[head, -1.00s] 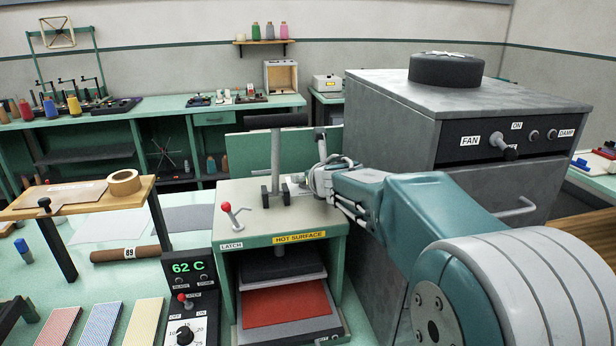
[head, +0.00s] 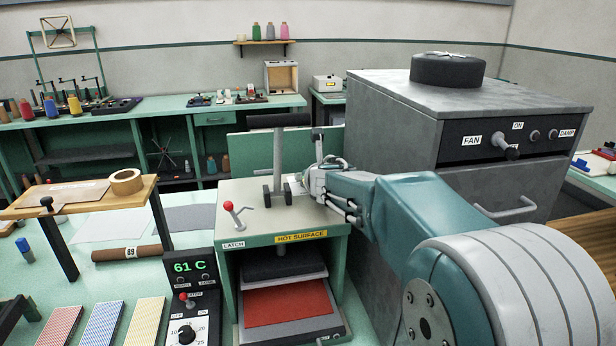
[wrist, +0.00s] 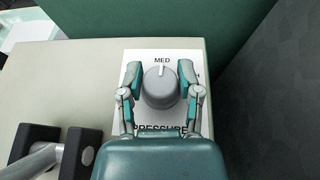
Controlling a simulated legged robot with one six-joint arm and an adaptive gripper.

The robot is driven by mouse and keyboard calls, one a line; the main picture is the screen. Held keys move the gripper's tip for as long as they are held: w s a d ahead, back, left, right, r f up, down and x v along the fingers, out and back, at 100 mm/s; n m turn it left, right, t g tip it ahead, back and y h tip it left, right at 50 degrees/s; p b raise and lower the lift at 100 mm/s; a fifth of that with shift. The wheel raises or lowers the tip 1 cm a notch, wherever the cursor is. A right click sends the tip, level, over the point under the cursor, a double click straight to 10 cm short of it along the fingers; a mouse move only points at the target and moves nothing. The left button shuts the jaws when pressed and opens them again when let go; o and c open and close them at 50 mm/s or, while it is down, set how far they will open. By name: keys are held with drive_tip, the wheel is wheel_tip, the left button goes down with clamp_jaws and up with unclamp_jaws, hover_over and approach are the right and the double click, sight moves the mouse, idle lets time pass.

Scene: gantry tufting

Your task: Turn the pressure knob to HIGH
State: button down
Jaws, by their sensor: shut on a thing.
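The grey pressure knob (wrist: 160,92) sits on a white label plate (wrist: 143,62) on top of the press. Its white pointer line points straight up at the word MED in the wrist view. The word PRESSURE is partly covered below it, and a letter at the plate's right edge is mostly hidden by a finger. My gripper (wrist: 163,80) is shut on the knob, with one finger on each side. In the head view the press (head: 235,205) stands left of my arm, and my wrist hides the knob.
An upright press handle (head: 277,155) stands just left of my gripper. A red-tipped latch lever (head: 229,206) and a HOT SURFACE label (head: 301,236) are on the press. A large grey cabinet (head: 400,125) stands close behind my arm on the right.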

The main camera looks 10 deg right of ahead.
drive_tip(key=shift+a+f+m+h, duration=0.1)
drive_tip(key=shift+m+h, duration=0.5)
drive_tip(key=shift+h, duration=0.2)
drive_tip(key=shift+m+g+h, duration=0.3)
drive_tip(key=shift+m+h, duration=0.9)
drive_tip(key=shift+h, duration=0.1)
drive_tip(key=shift+c, duration=1.5)
unclamp_jaws()
drive_tip(key=v, duration=0.7)
drive_tip(key=shift+s+a, duration=0.15)
drive_tip(key=shift+s, duration=0.05)
